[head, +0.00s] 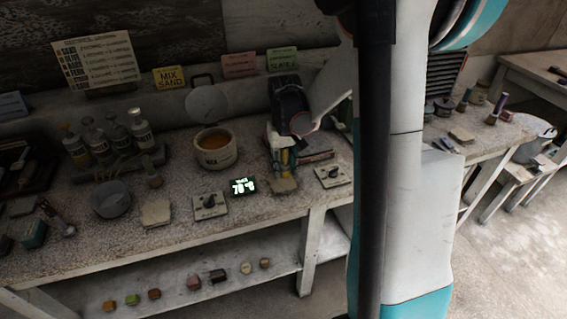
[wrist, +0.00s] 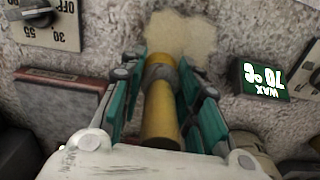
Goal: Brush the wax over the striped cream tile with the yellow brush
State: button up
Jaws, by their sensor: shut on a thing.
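My gripper (wrist: 165,88) is shut on the yellow brush (wrist: 160,117), with its teal fingers on both sides of the handle. The wax pot (head: 212,160), a pale pot of amber wax, stands to the left of my gripper.
A display (head: 243,186) reading 70 stands left of the tile. Dial plates (head: 210,207) (head: 333,176) flank this area. Another pale tile (head: 156,212), a grey bowl (head: 111,200) and several bottles (head: 141,132) stand farther left.

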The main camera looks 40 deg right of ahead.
jog(key=shift+s+a, duration=0.2)
jog(key=shift+s, duration=0.45)
jog(key=shift+s+a, duration=0.15)
jog(key=shift+s, duration=0.5)
jog(key=shift+w, duration=0.1)
jog(key=shift+w+d, duration=0.25)
jog(key=shift+w, duration=0.65)
jog(key=shift+w+d, duration=0.25)
jog(key=shift+w, duration=0.6)
jog(key=shift+s+a+r+p, duration=0.25)
jog(key=shift+s+r+p, duration=0.25)
jog(key=shift+s+r, duration=0.4)
jog(key=shift+f, duration=0.15)
jog(key=shift+f+b, duration=0.6)
jog(key=shift+f, duration=0.15)
jog(key=shift+s, duration=0.1)
